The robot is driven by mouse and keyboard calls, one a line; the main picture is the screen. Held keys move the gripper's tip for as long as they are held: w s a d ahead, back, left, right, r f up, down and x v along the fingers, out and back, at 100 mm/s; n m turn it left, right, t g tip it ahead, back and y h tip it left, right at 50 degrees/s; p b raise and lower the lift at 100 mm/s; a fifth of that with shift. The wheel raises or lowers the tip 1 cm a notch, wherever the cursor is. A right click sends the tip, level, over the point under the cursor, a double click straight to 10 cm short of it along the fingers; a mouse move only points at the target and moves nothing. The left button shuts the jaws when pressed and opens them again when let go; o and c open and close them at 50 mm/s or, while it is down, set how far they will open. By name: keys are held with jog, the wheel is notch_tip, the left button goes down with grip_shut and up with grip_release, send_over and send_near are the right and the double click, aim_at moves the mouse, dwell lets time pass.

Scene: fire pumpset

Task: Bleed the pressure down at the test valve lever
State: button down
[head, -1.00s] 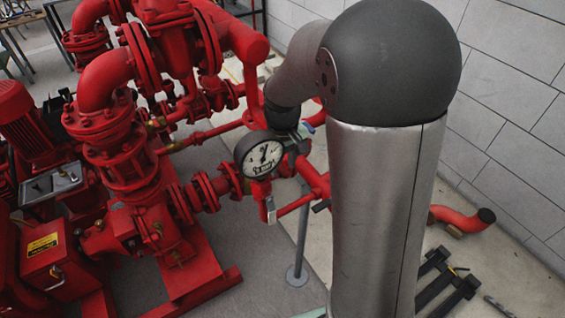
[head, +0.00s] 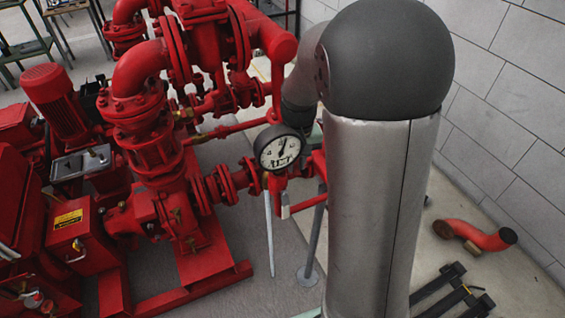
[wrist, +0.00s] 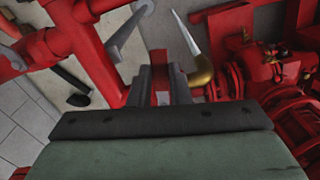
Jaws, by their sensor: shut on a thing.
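In the wrist view the two dark fingers of my gripper (wrist: 160,88) are closed around a red piece (wrist: 161,70), which seems to be the test valve lever. A brass elbow outlet (wrist: 201,76) is just right of the fingers. A pale tapered streak (wrist: 186,34), like a water jet, comes from its mouth. In the head view the streak (head: 269,235) hangs below the round pressure gauge (head: 278,149). The gauge needle points up and slightly right; its figures are too small to read. My arm hides the gripper and lever there.
Red pump pipework (head: 150,150) fills the left and middle. A grey support post (head: 312,240) stands on a round foot beside the streak. A loose red pipe bend (head: 475,236) and black brackets (head: 455,290) lie on the floor at right, near the block wall (head: 500,110).

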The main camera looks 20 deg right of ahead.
jog(key=c, duration=1.3)
grip_release()
jog(key=shift+c, duration=0.2)
